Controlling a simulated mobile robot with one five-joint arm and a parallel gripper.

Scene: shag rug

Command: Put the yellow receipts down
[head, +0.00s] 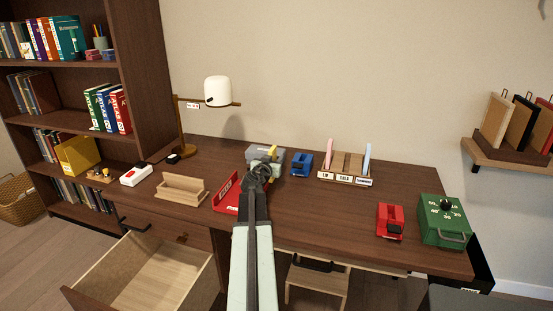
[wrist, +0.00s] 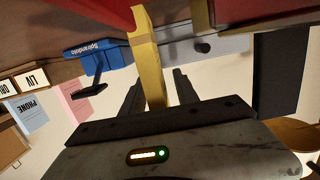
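The yellow receipts (wrist: 147,62) show in the wrist view as a narrow yellow strip between the fingers of my gripper (wrist: 157,92), reaching back to its palm. The fingers are close around the strip, though a thin gap seems to show on its right side. In the head view my gripper (head: 262,172) is over the middle of the desk, and a small yellow tip (head: 273,150) shows just beyond it. A red tray (head: 226,197) with a label is just left of my gripper. A grey object (head: 254,152) is behind it, partly hidden.
A blue object (head: 302,163) and a labelled sorter (head: 346,167) stand right of my gripper. A wooden holder (head: 181,188) and a lamp (head: 217,92) are left. A red device (head: 390,221) and green timer box (head: 444,220) are at right. A drawer (head: 150,270) is open.

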